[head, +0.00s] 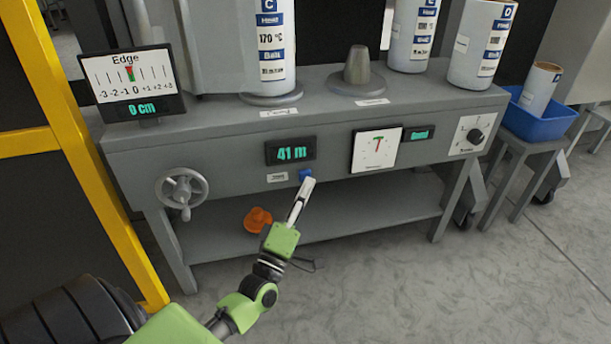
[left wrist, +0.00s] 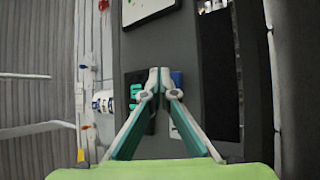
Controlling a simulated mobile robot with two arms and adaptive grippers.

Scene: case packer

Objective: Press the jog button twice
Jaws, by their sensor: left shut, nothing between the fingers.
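The blue jog button (head: 305,174) is on the front panel of the grey machine (head: 220,146), just below the green "41 m" display (head: 291,151). My left gripper (head: 309,184) is shut and empty, its fingertips at the lower edge of the button in the head view. In the left wrist view the shut fingertips (left wrist: 160,72) point at the panel, with a blue patch of the button (left wrist: 177,79) just right of them. I cannot tell whether the tips touch the button. My right gripper is not in view.
A handwheel (head: 182,190) sticks out at the panel's left. A dial (head: 375,151) and a knob (head: 475,136) are to the right. An orange object (head: 257,219) lies on the lower shelf. Labelled rolls stand on top. A blue bin (head: 540,122) is at the right.

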